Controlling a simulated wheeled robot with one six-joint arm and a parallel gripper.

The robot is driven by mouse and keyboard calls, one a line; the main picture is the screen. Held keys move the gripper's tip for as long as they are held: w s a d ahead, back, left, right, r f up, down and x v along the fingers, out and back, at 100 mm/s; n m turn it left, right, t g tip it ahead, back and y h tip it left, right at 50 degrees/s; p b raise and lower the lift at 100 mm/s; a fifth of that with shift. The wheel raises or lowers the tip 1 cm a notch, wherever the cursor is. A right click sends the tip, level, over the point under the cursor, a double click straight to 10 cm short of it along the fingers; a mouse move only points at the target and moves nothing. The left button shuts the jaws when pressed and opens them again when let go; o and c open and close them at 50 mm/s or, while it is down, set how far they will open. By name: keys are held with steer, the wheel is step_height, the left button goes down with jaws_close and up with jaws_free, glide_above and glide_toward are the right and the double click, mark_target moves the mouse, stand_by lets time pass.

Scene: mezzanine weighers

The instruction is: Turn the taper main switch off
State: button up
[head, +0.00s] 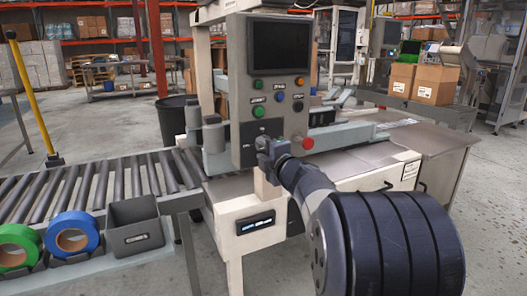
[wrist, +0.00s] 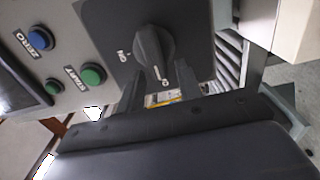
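The switch is a black rotary knob (wrist: 154,50) on a dark square plate (wrist: 196,42), low on the grey control box (head: 242,75). In the wrist view its grip bar runs nearly up and down in the picture, with pale marks at its left and below it. My gripper (wrist: 159,88) is open. Its two dark fingers stand apart just below the knob, one toward each side, with nothing visible between them. I cannot tell whether they touch the knob. In the head view my gripper (head: 270,148) is at the box's lower front and largely hides the knob.
A red button (head: 307,143) sits close right of my gripper. Green START (wrist: 92,74) and blue ZERO (wrist: 39,40) buttons lie left in the wrist view. A roller conveyor (head: 95,185) with tape rolls (head: 72,234) and a grey bin (head: 135,226) is at left.

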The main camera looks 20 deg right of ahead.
steer(key=shift+o, duration=0.2)
steer(key=s+p, duration=0.2)
steer(key=s, duration=0.8)
steer(key=shift+s+d, duration=0.2)
steer(key=shift+s, duration=0.2)
steer(key=w+b, duration=0.2)
steer(key=w, duration=0.9)
steer(key=shift+a, duration=0.2)
steer(key=shift+s+r, duration=0.1)
steer(key=shift+s, duration=0.1)
